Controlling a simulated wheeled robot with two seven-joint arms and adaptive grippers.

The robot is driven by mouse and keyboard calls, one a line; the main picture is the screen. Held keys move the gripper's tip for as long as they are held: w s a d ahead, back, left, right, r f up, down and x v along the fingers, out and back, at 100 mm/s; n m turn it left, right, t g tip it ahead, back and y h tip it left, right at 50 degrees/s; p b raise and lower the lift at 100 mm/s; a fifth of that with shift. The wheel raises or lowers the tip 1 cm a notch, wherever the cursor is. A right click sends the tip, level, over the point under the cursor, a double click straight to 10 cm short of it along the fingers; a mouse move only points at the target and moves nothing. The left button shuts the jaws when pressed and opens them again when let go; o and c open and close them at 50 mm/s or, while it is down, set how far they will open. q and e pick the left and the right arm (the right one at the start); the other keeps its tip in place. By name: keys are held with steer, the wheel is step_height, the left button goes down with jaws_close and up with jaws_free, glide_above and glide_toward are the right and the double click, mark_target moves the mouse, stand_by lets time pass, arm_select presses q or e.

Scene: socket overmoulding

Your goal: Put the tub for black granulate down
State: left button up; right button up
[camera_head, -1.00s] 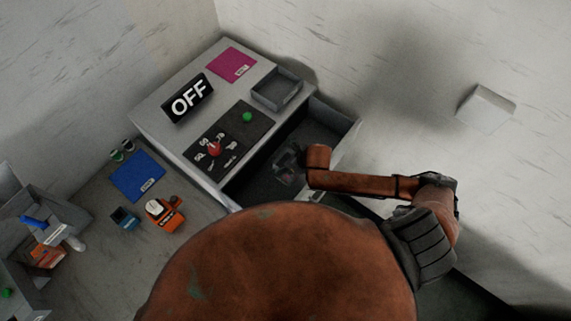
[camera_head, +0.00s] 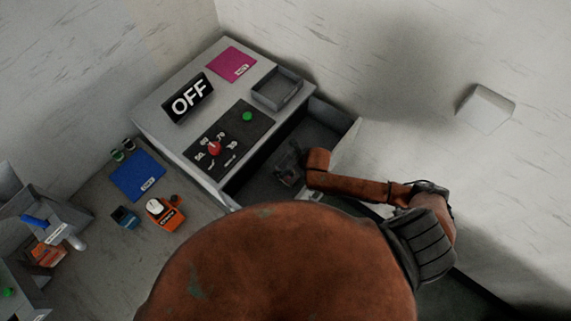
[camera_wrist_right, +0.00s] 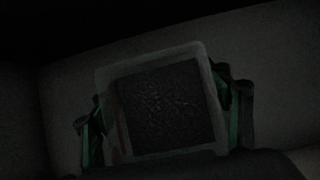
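The tub for black granulate (camera_wrist_right: 165,105) fills the middle of the right wrist view. It is a see-through square tub with dark, grainy contents. The green-edged fingers of my right gripper (camera_wrist_right: 165,125) flank it closely on both sides and appear shut on it. In the head view my right gripper (camera_head: 289,166) reaches down into the open drawer-like compartment (camera_head: 334,119) of the grey machine. The tub is hard to make out there, and I cannot tell whether its base touches the floor. My left gripper is not in view.
The machine top carries an OFF sign (camera_head: 190,97), a black panel with a red knob (camera_head: 214,148), a magenta mat (camera_head: 231,64) and a grey tray (camera_head: 277,89). A blue mat (camera_head: 138,175) and an orange device (camera_head: 164,212) are on the table. The compartment walls surround my right gripper.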

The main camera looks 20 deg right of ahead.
steer(key=shift+o, duration=1.4)
steer(key=shift+r, duration=0.2)
steer(key=v, duration=1.1)
steer(key=shift+s+r+b, duration=0.25)
steer(key=shift+r+b, duration=0.05)
steer(key=shift+d, duration=0.1)
